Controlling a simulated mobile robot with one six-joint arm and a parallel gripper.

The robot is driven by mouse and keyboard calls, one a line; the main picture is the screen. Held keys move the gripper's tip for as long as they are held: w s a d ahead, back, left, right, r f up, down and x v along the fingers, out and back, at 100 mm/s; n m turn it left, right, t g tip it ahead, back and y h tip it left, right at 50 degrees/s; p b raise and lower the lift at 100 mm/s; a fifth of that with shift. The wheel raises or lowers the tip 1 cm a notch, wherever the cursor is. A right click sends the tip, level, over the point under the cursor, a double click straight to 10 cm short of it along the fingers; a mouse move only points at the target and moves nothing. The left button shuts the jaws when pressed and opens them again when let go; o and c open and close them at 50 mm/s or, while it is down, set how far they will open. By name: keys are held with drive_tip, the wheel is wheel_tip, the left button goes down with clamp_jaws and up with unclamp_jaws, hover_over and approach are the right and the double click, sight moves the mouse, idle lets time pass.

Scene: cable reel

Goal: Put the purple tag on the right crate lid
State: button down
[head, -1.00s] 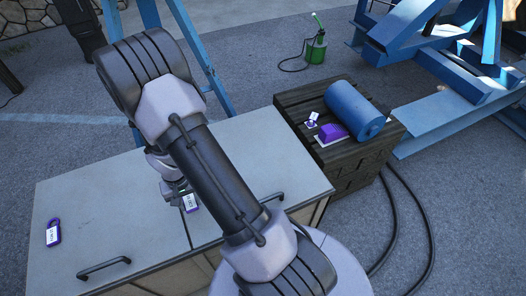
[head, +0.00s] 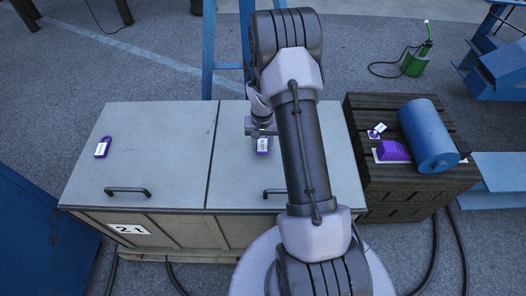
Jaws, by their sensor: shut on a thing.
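My gripper (head: 262,131) is shut on a purple tag with a white label (head: 264,146) and points down. The tag shows over the right lid (head: 235,180) of a pale grey crate, right of the seam between its lids. I cannot tell whether it touches the lid or hangs above it. A second purple tag with a white label (head: 103,148) lies on the left lid (head: 165,130). My arm hides part of the right lid and its handle.
A dark wooden crate (head: 425,187) stands at the right. It bears a blue cylinder (head: 428,135), a purple block (head: 393,151) and a small purple-and-white piece (head: 376,131). A blue ladder (head: 209,50) stands behind the grey crate. A green can (head: 415,63) is at the back right.

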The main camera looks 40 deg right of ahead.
sight(262, 147)
drive_tip(key=shift+f+b, duration=0.55)
drive_tip(key=shift+f, duration=1.05)
drive_tip(key=shift+f, duration=0.2)
drive_tip(key=c, duration=0.9)
unclamp_jaws()
drive_tip(key=shift+o, duration=0.2)
drive_tip(key=shift+r, duration=0.15)
